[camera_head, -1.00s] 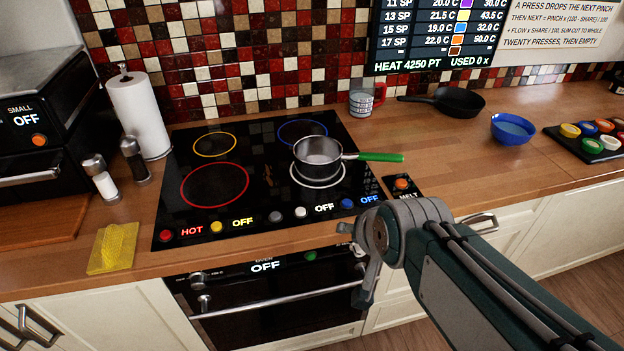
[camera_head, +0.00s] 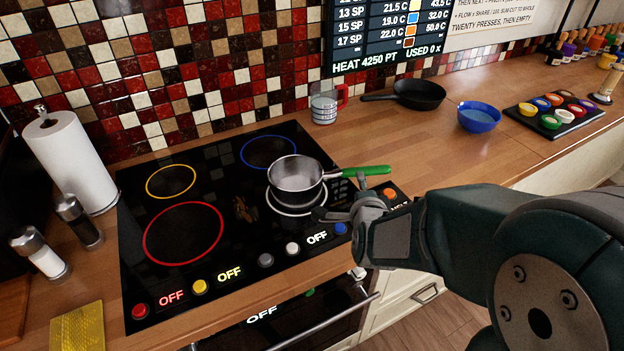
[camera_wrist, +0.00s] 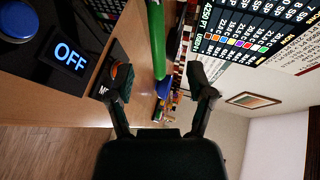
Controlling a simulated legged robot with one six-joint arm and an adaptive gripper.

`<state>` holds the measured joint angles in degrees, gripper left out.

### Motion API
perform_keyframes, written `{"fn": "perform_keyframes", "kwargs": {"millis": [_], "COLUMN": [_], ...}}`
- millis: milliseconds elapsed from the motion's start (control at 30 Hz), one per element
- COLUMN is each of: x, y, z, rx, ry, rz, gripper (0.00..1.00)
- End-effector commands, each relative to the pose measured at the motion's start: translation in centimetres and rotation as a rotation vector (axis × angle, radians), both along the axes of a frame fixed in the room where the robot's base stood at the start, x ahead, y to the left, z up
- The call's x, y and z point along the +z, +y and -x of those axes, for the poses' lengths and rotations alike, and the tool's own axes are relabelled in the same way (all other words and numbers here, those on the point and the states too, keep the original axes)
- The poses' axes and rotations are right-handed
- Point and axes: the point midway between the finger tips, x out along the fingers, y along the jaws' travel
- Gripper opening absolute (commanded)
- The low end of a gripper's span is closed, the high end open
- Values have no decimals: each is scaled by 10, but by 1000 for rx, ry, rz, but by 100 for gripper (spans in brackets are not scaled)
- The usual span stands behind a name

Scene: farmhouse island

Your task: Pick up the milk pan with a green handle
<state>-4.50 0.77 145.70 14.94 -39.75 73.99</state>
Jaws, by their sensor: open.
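The milk pan (camera_head: 295,175) is a small steel pan with a black lower body. It sits on the white-ringed burner at the front right of the black cooktop (camera_head: 207,260). Its green handle (camera_head: 365,171) points right. My gripper (camera_head: 340,196) is open, just in front of and below the handle in the head view. In the wrist view the green handle (camera_wrist: 156,38) runs down from the top, in line with the gap between the two open fingers of my gripper (camera_wrist: 160,84). I cannot tell whether it is between them in depth. Nothing is held.
A black skillet (camera_head: 418,94), a measuring cup (camera_head: 324,104) and a blue bowl (camera_head: 479,117) stand behind and to the right on the wooden counter (camera_head: 425,150). Shakers (camera_head: 78,220) and a paper towel roll (camera_head: 70,160) stand left. An orange button (camera_head: 390,193) lies near my gripper.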

Motion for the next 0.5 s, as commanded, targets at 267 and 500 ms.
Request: {"fn": "perform_keyframes", "kwargs": {"millis": [267, 500], "x": [-13, -18], "y": [-2, -6], "z": [-37, -52], "rx": [1, 1], "ry": [2, 2], "rz": [1, -3], "gripper": [68, 68]}}
